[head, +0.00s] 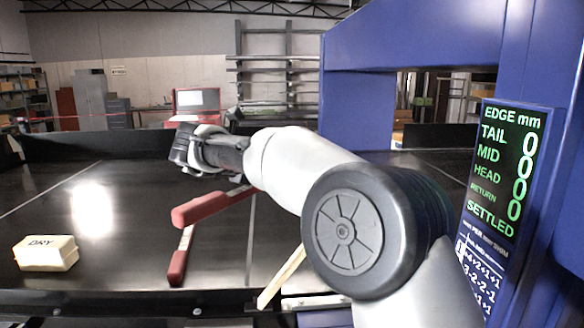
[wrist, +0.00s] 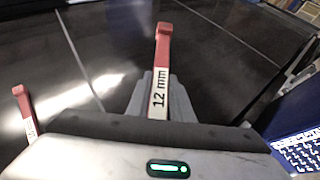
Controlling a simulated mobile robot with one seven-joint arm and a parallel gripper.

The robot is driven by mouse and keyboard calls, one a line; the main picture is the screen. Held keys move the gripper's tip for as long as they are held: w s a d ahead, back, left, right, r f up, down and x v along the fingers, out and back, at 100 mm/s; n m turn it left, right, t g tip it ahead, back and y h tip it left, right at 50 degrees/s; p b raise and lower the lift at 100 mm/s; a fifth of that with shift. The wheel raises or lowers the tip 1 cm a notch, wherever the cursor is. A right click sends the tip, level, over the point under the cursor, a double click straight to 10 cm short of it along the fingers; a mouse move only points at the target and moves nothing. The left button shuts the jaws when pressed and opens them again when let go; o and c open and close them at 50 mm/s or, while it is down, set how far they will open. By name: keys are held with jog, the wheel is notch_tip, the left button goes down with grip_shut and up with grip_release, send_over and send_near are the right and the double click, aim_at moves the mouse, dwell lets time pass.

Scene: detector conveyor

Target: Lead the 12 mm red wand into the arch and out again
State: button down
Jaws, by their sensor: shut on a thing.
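The 12 mm red wand (wrist: 162,55) has a red end and a white label reading "12 mm". My gripper (wrist: 160,98) is shut on its label end, and the red end points away from the wrist. In the head view the held wand (head: 208,206) hangs over the dark belt, left of the arch and apart from it. My forearm partly hides its label end. The blue arch (head: 350,98) stands at the right, its opening partly behind my arm. Its display panel (head: 510,170) shows zeros for tail, mid, head and return, with "SETTLED" below.
A second red wand (head: 179,262) lies below the held one and shows at left in the wrist view (wrist: 22,103). A cream block marked "DRY" (head: 46,254) sits at left. A pale stick (head: 282,277) is near the front edge. The belt's left part (head: 120,185) is mostly clear.

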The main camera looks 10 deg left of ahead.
jog(key=shift+w+d+r, duration=0.1)
jog(key=shift+w+d, duration=0.05)
jog(key=shift+d, duration=0.55)
jog(key=w+d+b, duration=0.2)
jog(key=w+d, duration=0.2)
jog(key=d, duration=0.8)
jog(key=w+d+b, duration=0.1)
jog(key=w+d, duration=0.3)
jog(key=d, duration=0.8)
jog(key=w+d+b, duration=0.2)
jog(key=w+d, duration=0.2)
jog(key=d, duration=0.9)
jog(key=s+a+p, duration=0.1)
jog(key=s+a, duration=0.3)
jog(key=a, duration=0.8)
jog(key=s+a+p, duration=0.2)
jog(key=s+a, duration=0.2)
jog(key=a, duration=0.9)
jog(key=s+a+p, duration=0.2)
jog(key=s+a, duration=0.2)
jog(key=a, duration=0.8)
jog(key=shift+a, duration=0.2)
jog(key=shift+s+a, duration=0.1)
jog(key=shift+a, duration=0.4)
